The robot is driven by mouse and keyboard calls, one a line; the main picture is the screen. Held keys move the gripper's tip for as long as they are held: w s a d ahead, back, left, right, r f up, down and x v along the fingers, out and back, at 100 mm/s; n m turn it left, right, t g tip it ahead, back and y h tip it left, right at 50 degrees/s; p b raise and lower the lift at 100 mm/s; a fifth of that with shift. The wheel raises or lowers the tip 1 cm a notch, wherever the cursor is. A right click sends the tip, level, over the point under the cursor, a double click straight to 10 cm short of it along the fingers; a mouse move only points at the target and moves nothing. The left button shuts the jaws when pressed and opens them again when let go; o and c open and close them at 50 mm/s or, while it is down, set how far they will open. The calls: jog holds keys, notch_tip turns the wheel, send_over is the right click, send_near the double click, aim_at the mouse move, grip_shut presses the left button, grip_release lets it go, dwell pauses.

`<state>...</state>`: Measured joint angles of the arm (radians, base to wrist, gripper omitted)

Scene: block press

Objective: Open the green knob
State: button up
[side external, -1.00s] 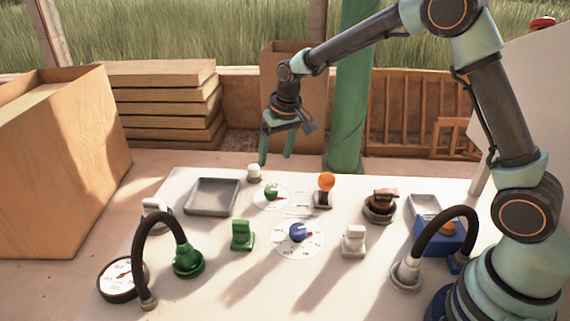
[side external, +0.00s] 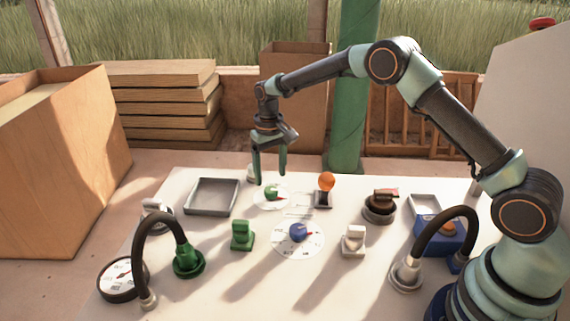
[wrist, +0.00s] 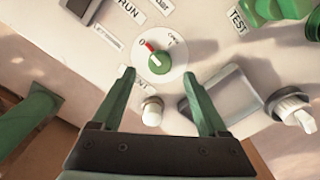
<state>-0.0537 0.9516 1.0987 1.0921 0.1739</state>
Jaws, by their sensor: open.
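The green knob (side external: 271,191) with a red pointer sits on a round white dial (side external: 262,203) towards the back of the white table. In the wrist view the knob (wrist: 159,62) lies beyond the fingertips, roughly between them, its red pointer towards the "0" mark. My gripper (side external: 270,180) is open and empty, pointing down, with its fingers close above and behind the dial. In the wrist view my gripper (wrist: 160,75) shows its two green fingers spread, with a small white knob (wrist: 152,111) seen between them. I cannot tell if a finger touches anything.
A grey tray (side external: 212,196) lies left of the dial, and an orange-topped lever (side external: 326,183) stands right of it. In front are a blue knob (side external: 298,232), a green switch (side external: 242,236) and a white switch (side external: 353,241). Black hoses arch at left and right.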

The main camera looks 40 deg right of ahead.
aim_at(271, 189)
jog(key=shift+f, duration=2.4)
grip_shut()
